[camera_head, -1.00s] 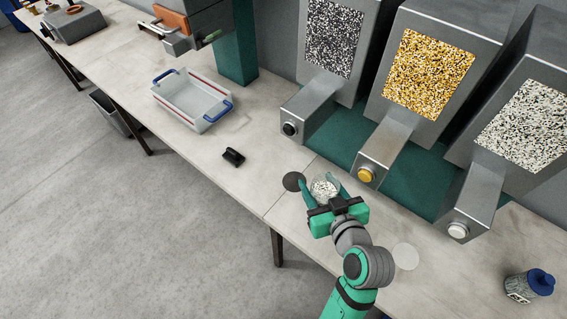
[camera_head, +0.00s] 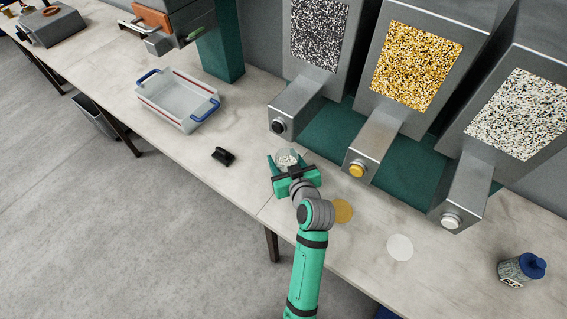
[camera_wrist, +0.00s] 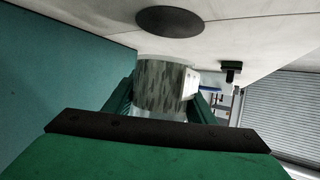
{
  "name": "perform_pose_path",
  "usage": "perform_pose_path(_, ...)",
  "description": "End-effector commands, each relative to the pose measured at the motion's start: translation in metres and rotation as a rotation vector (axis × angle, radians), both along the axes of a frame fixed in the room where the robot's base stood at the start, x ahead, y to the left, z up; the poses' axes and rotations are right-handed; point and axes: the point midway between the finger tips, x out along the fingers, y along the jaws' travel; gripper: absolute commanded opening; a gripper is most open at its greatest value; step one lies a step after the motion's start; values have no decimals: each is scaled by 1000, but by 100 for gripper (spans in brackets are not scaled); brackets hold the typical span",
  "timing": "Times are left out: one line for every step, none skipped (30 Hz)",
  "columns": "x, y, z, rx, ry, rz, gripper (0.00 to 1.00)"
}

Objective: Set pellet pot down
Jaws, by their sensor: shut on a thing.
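The pellet pot (camera_head: 287,157) is a small clear cup with pale mottled pellets in it. My gripper (camera_head: 288,163) is shut on it, with one green finger on each side. In the wrist view the pot (camera_wrist: 163,86) sits between the fingers, with a white patch on its side. A dark round disc (camera_wrist: 169,20) lies on the bench close to the pot; in the head view the pot and gripper hide it. Whether the pot touches the bench I cannot tell.
A yellow disc (camera_head: 341,211) and a white disc (camera_head: 400,247) lie to the right. Hoppers with a black nozzle (camera_head: 278,126), yellow nozzle (camera_head: 357,171) and white nozzle (camera_head: 452,220) stand behind. A black clip-like object (camera_head: 223,156), clear tray (camera_head: 150,101) and blue-lidded jar (camera_head: 522,269) are around.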

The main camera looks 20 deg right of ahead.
Motion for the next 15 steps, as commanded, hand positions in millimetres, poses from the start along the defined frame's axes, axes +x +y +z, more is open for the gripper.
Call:
perform_pose_path(2, -1, -1, -1, -3, -2, 16)
perform_pose_path(3, -1, -2, -1, -3, -2, 16)
perform_pose_path(4, -1, -3, -1, -2, -2, 16)
perform_pose_path(5, 0, -5, -1, -2, -2, 16)
perform_pose_path(6, 0, -6, -1, -1, -2, 16)
perform_pose_path(8, 1, -9, 0, -1, -1, 16)
perform_pose_path(9, 1, -12, -1, -1, -2, 16)
perform_pose_path(8, 1, -17, 0, 0, -1, 16)
perform_pose_path(8, 2, -23, 1, 2, 0, 16)
perform_pose_path(8, 2, -27, 2, 1, -1, 16)
perform_pose_path(8, 2, -31, 1, 1, 0, 16)
perform_pose_path(8, 2, -35, 0, 1, 0, 16)
perform_pose_path(8, 2, -38, -1, 0, -1, 16)
perform_pose_path(8, 2, -39, -1, -1, -1, 16)
perform_pose_path(9, 2, -40, -1, -2, 0, 16)
